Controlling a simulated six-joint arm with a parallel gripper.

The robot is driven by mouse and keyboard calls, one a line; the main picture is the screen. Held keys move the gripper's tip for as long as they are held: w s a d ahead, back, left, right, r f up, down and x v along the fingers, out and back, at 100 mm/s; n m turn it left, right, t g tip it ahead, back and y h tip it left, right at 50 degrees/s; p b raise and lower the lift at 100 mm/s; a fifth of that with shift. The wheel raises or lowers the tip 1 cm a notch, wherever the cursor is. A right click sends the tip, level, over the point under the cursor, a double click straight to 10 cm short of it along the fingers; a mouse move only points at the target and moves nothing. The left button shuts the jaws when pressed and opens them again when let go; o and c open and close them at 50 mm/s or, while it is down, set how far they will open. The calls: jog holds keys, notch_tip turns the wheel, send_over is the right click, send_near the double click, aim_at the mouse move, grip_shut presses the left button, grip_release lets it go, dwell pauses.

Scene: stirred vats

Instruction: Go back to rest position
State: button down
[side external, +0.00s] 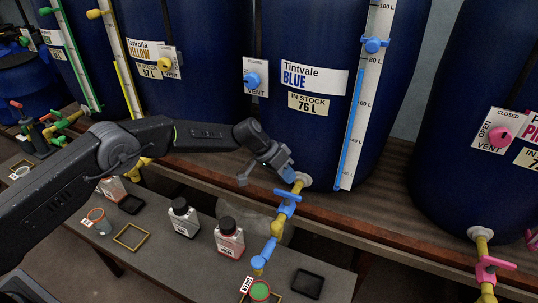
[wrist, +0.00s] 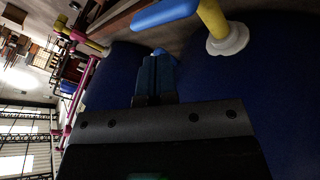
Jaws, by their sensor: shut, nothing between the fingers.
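My dark arm reaches in from the left of the side view. My gripper (side external: 284,172) is shut and empty, by the lower front of the Tintvale BLUE vat (side external: 280,120). It is just above and behind the blue valve handle (side external: 287,196) on the yellow outlet pipe (side external: 277,226); I cannot tell whether they touch. In the wrist view the closed fingers (wrist: 155,75) point toward the vats. The blue handle (wrist: 165,12) and the yellow pipe (wrist: 212,18) show beyond the fingertips.
A wooden shelf (side external: 390,222) bears the vats. Below it, a grey bench (side external: 190,262) holds dark-capped bottles (side external: 184,218), a black tray (side external: 308,283) and a green-topped item (side external: 260,290) under the outlet. A pink-valved vat (side external: 470,90) stands right. Open air lies above the bench.

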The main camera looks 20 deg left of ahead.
jog(key=s+a+r+y, duration=0.1)
jog(key=s+a+r, duration=0.3)
jog(key=r, duration=0.5)
jog(key=s+a+r, duration=0.3)
jog(key=a+r, duration=0.2)
jog(key=r, duration=0.4)
jog(key=s+a+r+n+t+y, duration=0.2)
jog(key=s+a+r, duration=0.4)
jog(key=s+r, duration=0.4)
jog(key=s+a+f+n+y, duration=0.1)
jog(key=s+a, duration=0.3)
jog(key=s, duration=0.8)
jog(key=s+a+f+n+t+y, duration=0.1)
jog(key=s+a+n+y, duration=0.1)
jog(key=s, duration=1)
jog(key=shift+s+a+n+t+y, duration=0.35)
jog(key=shift+a+y, duration=0.25)
jog(key=shift+a, duration=0.45)
